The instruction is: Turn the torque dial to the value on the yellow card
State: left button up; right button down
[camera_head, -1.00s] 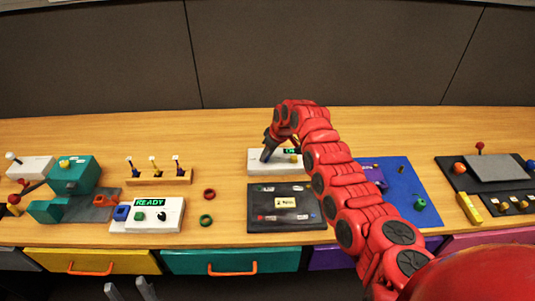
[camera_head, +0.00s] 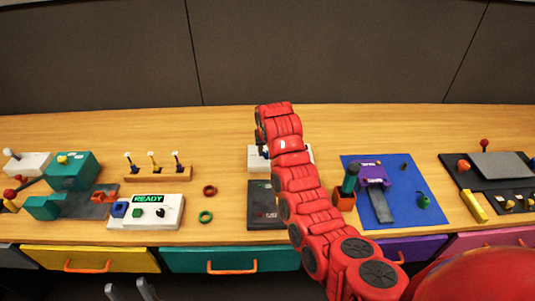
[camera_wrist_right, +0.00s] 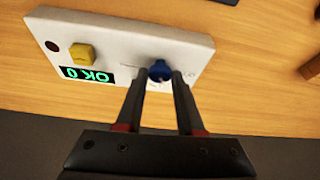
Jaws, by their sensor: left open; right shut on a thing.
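The white box (camera_wrist_right: 110,35) in the right wrist view bears a blue dial (camera_wrist_right: 160,70), a yellow block-shaped knob (camera_wrist_right: 81,53) and a lit green display (camera_wrist_right: 87,76) that appears upside down and seems to read OK 0. My right gripper (camera_wrist_right: 160,78) is shut on the blue dial. In the head view my right arm covers most of this white box (camera_head: 308,156) and hides the gripper. The yellow card is hidden behind my arm; the dark panel (camera_head: 262,212) shows only in part. My left gripper (camera_head: 129,290) is open and empty at the bottom edge.
A white box with a READY display (camera_head: 172,217) stands left of the panel, with a red ring (camera_head: 210,190) and a green ring (camera_head: 206,217) between. A blue mat (camera_head: 412,188) with a purple device lies right of my arm. Drawers line the table front.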

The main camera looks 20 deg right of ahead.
jog(key=m+b, duration=0.1)
jog(key=m+h+b, duration=0.1)
jog(key=m, duration=0.1)
jog(key=m+b, duration=0.1)
jog(key=b, duration=0.1)
jog(key=shift+w+a+f+g+h, duration=0.1)
jog(key=shift+a+f+g+h, duration=0.15)
jog(key=shift+g+h, duration=0.15)
jog(key=shift+r+m+g+h+b, duration=0.1)
jog(key=shift+m+g+h+b, duration=0.15)
jog(key=shift+m+b, duration=0.65)
jog(key=shift+r+m+g+h+b, duration=0.2)
jog(key=shift+m+b, duration=0.4)
jog(key=shift+m, duration=0.5)
jog(key=c, duration=0.5)
grip_release()
jog(key=shift+w, duration=0.1)
